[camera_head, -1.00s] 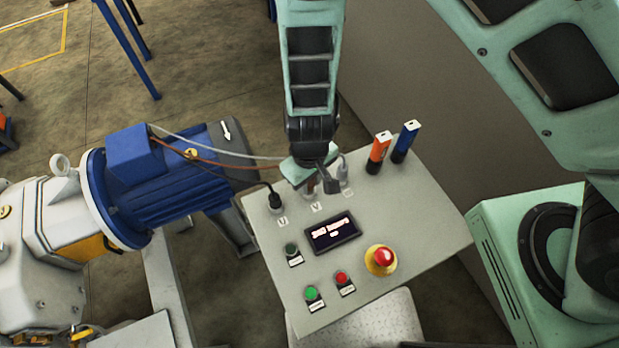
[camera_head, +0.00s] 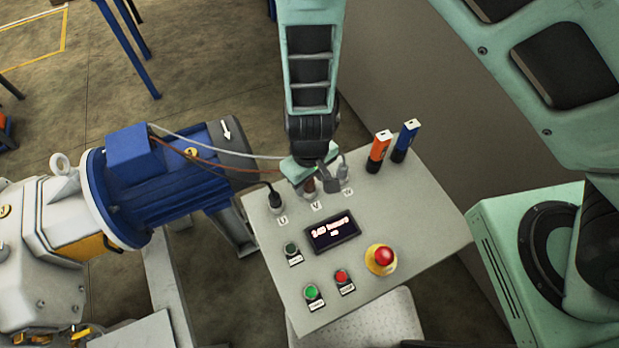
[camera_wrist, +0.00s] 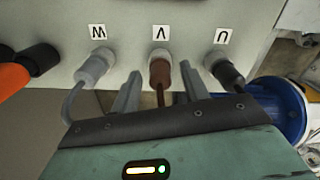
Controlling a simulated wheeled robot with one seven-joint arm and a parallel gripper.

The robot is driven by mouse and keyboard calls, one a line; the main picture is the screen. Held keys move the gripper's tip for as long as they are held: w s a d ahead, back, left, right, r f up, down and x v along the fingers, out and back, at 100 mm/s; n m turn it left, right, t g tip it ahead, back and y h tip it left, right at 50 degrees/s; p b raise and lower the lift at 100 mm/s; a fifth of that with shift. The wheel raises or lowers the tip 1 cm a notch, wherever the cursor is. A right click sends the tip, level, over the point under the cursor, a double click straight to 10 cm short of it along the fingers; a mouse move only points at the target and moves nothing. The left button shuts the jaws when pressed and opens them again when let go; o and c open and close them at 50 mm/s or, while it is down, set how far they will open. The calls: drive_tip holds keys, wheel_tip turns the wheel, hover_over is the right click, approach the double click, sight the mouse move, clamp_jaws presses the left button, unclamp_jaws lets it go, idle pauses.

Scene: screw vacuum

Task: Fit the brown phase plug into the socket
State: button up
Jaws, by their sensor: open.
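The brown phase plug (camera_wrist: 160,74) sits upright at the socket marked V in the wrist view, with its brown cable running down toward my gripper. It also shows in the head view (camera_head: 309,186), partly hidden by my gripper. My gripper (camera_wrist: 157,92) is open, with one grey finger on each side of the plug and gaps between them. A grey plug (camera_wrist: 93,70) is at the socket marked W, and a black plug (camera_wrist: 225,74) is at the socket marked U. How deep the brown plug sits cannot be told.
The control panel (camera_head: 371,213) carries a display (camera_head: 332,232), green and red buttons and a red emergency stop (camera_head: 382,257). Orange (camera_head: 378,152) and blue (camera_head: 405,142) handled tools stand at its back right. The blue motor (camera_head: 160,190) is at left.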

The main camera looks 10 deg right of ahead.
wheel_tip(320, 180, up, 12)
drive_tip(key=s+d+r, duration=0.4)
drive_tip(key=s+r, duration=0.1)
drive_tip(key=r, duration=0.3)
drive_tip(key=s+d+r+n, duration=0.1)
drive_tip(key=s+d+r, duration=0.3)
drive_tip(key=s+r, duration=0.2)
wheel_tip(320, 180, up, 2)
drive_tip(key=shift+s+r+y+b, duration=0.2)
drive_tip(key=shift+y+b, duration=0.1)
drive_tip(key=shift+b, duration=0.1)
drive_tip(key=shift+w, duration=0.1)
